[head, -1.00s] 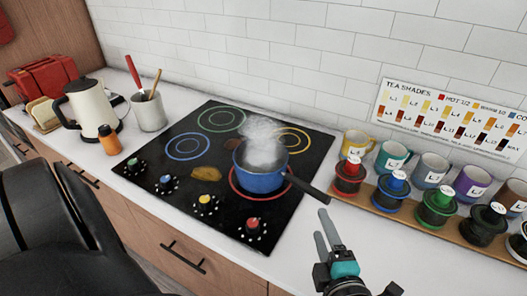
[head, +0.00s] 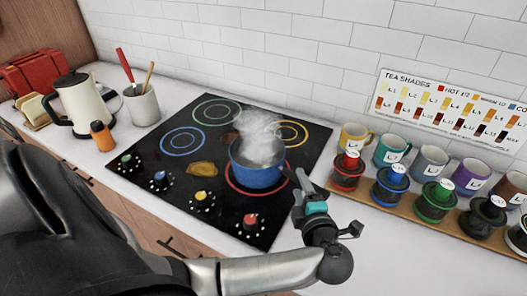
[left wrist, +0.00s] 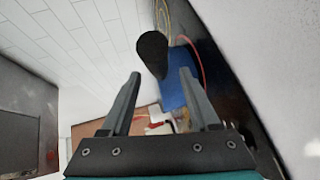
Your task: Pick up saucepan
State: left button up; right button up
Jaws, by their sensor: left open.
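The blue saucepan (head: 257,174) sits upright on the red-ringed front right burner of the black cooktop, with steam rising from it. My left gripper (head: 300,178) is at the pan's right side, where the dark handle is mostly hidden behind it in the head view. In the left wrist view the black handle (left wrist: 152,50) points toward the camera between and beyond the two spread fingers of my left gripper (left wrist: 160,74). The blue pan body (left wrist: 174,92) shows behind it. The gripper is open and empty. My right gripper is not in view.
A wooden rack (head: 399,205) with several mugs and colored lidded jars stands to the right. A kettle (head: 83,102), an orange bottle (head: 102,136) and a utensil holder (head: 142,104) stand on the left. The tiled wall (head: 300,60) closes off the back.

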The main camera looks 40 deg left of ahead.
aim_at(297, 182)
pick_arm(q)
jog(key=x, duration=0.4)
jog(key=shift+s+a, duration=0.1)
grip_shut()
dwell(0.3)
dwell(0.8)
jog(key=shift+r, duration=0.15)
